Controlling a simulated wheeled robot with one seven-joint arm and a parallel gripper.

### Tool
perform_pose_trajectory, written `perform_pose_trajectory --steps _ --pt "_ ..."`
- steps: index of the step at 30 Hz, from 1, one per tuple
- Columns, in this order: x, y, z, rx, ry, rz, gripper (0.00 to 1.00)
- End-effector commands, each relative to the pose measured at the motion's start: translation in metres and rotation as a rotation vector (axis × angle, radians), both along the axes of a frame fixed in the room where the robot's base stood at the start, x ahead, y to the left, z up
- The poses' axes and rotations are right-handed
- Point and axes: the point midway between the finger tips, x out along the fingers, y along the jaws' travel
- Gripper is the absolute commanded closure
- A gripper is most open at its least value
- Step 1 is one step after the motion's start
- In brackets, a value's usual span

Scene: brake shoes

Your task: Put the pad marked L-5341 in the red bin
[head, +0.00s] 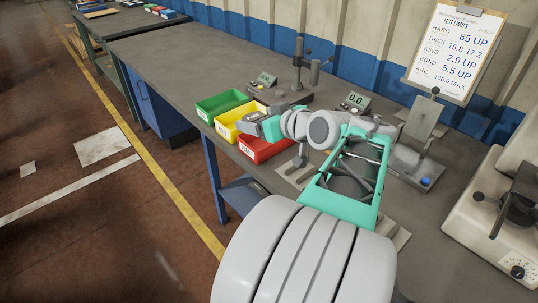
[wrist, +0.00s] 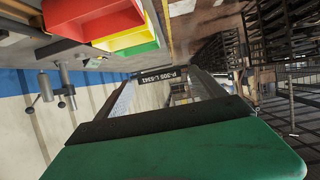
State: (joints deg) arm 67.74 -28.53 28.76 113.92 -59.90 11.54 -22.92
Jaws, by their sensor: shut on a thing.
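In the wrist view a dark pad (wrist: 170,74) shows edge on, its marking upside down and reading P-305 L-5341. My gripper (wrist: 164,80) is shut on it, with one finger on each side. In the head view my gripper (head: 262,127) is above the yellow and red bins, and the pad cannot be told apart clearly there. The red bin (head: 258,155) stands at the bench's front edge, partly hidden by my arm. It also shows in the wrist view (wrist: 88,20), to the left of the pad and apart from it.
The yellow bin (head: 226,131) and green bin (head: 207,111) stand beside the red one. Gauge stands with displays (head: 355,101) are behind and to the right. A test-limits clipboard (head: 455,50) leans at the wall. The bench (head: 165,60) is clear to the left.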

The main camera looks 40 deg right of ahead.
Motion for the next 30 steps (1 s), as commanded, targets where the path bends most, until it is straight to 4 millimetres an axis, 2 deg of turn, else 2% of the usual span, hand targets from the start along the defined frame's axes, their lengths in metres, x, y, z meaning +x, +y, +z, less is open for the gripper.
perform_pose_trajectory --steps 1,3,6,10,14,16,21,25,30 --pt "-0.021 -0.019 -0.004 -0.001 0.000 -0.007 0.76" --pt "-0.047 -0.032 0.002 0.001 0.001 0.009 0.76" --pt "-0.076 -0.041 0.007 0.002 0.001 0.030 0.76" --pt "-0.089 -0.043 0.007 0.003 0.000 0.046 0.76" --pt "-0.069 -0.048 -0.011 0.001 -0.001 0.055 0.76" --pt "-0.050 -0.054 -0.009 0.008 -0.001 0.055 0.76" --pt "-0.003 -0.070 -0.031 0.009 -0.001 0.055 0.76" --pt "0.019 -0.079 -0.062 0.010 -0.001 0.050 0.76" --pt "0.034 -0.086 -0.078 0.006 -0.003 0.047 0.76"
